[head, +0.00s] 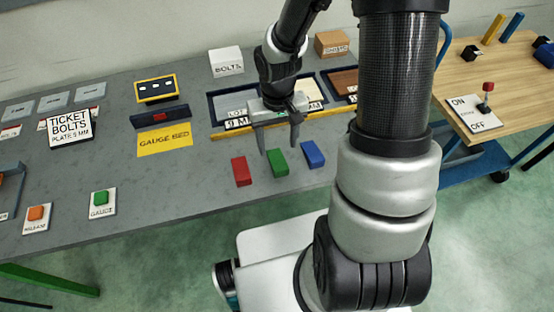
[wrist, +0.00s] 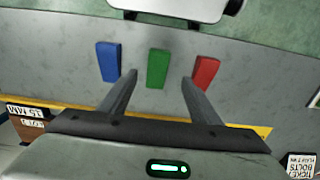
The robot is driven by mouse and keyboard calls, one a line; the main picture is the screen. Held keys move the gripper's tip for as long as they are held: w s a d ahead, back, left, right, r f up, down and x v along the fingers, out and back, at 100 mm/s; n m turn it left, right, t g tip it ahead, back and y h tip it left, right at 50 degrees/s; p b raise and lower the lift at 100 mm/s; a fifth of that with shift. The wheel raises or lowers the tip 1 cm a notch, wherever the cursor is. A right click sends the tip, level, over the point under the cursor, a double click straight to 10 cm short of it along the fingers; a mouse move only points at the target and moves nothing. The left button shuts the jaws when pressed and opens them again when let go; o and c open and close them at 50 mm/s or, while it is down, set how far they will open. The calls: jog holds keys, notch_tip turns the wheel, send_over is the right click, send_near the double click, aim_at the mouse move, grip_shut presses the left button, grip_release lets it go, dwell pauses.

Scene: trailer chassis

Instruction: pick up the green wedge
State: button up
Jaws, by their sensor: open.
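The green wedge (head: 277,163) lies on the grey bench between a red block (head: 241,171) and a blue block (head: 313,154). My gripper (head: 279,151) is open, with its fingers pointing down, above and close to the green wedge in the head view. In the wrist view the green wedge (wrist: 157,69) shows whole, just beyond the gap between the two fingertips (wrist: 159,77). The blue block (wrist: 108,61) is left of it and the red block (wrist: 206,71) right of it. Nothing is between the fingers. The height of the fingertips above the bench is hard to tell.
Behind the wedges are a yellow strip (head: 330,120) and trays (head: 226,104). A yellow gauge bed plate (head: 165,140) lies to the left, with green (head: 101,198) and orange (head: 37,212) buttons nearer the front edge. The bench around the three blocks is clear.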

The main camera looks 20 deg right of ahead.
aim_at(278, 161)
notch_tip(278, 161, down, 4)
jog(key=shift+r, duration=0.1)
jog(key=shift+w+d+f+b, duration=0.1)
jog(key=shift+f+b, duration=0.05)
jog(key=shift+f, duration=0.8)
jog(key=shift+w+d+f+b, duration=0.1)
jog(key=shift+w+f+b, duration=0.1)
jog(key=shift+f, duration=0.7)
jog(key=shift+w+f+b, duration=0.1)
jog(key=shift+f+b, duration=0.05)
jog(key=shift+f, duration=0.8)
jog(key=shift+r, duration=0.1)
jog(key=c, duration=1.2)
